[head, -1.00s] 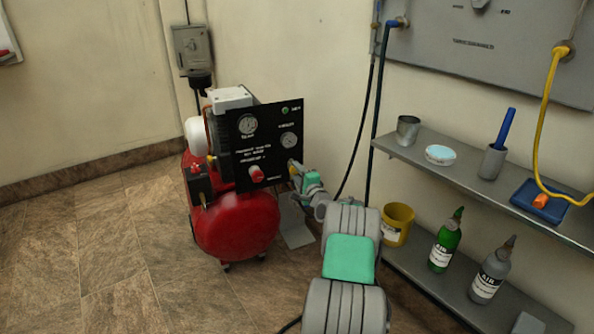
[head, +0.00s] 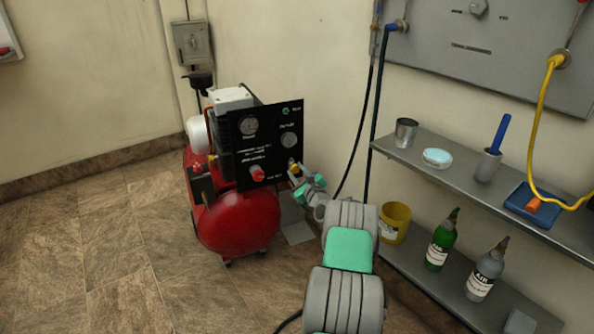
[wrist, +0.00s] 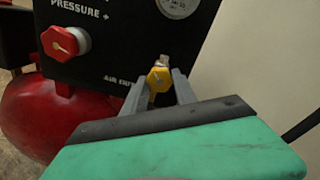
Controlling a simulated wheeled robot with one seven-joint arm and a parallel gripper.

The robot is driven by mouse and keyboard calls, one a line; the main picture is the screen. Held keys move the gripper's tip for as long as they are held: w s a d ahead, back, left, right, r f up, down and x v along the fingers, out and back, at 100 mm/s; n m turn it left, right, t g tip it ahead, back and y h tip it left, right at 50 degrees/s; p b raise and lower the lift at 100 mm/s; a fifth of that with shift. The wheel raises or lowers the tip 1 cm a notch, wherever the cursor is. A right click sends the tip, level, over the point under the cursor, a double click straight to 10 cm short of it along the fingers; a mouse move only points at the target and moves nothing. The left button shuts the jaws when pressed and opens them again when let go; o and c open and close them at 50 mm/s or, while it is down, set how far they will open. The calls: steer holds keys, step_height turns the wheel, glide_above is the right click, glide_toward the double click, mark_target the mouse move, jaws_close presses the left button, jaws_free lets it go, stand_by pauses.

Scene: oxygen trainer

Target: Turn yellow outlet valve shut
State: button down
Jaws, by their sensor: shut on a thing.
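The yellow outlet valve (wrist: 158,79) sits low on the right of the compressor's black panel (head: 262,143), below a gauge. It has a small yellow knob with a pale mark. My gripper (wrist: 158,88) has its two grey fingers on either side of the knob, shut on it. In the head view the gripper (head: 297,174) meets the panel's right edge, and the yellow valve (head: 294,167) shows only in small part there. My gripper's green body fills the lower wrist view.
A red pressure knob (wrist: 66,41) is left of the valve; the red tank (head: 238,222) is below. At right, shelves (head: 440,172) hold cups, bottles and a blue tray (head: 535,204). Open floor lies at left.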

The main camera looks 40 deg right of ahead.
steer(key=m+p, duration=0.1)
steer(key=m, duration=0.3)
steer(key=shift+a+m, duration=0.1)
steer(key=shift+m, duration=0.2)
steer(key=m+p, duration=0.1)
steer(key=m, duration=0.3)
steer(key=shift+f, duration=0.1)
steer(key=shift+m, duration=0.3)
steer(key=c, duration=1)
jaws_free()
steer(key=p+v, duration=0.2)
steer(key=v, duration=0.5)
steer(key=shift+s+a, duration=0.2)
steer(key=shift+s, duration=0.2)
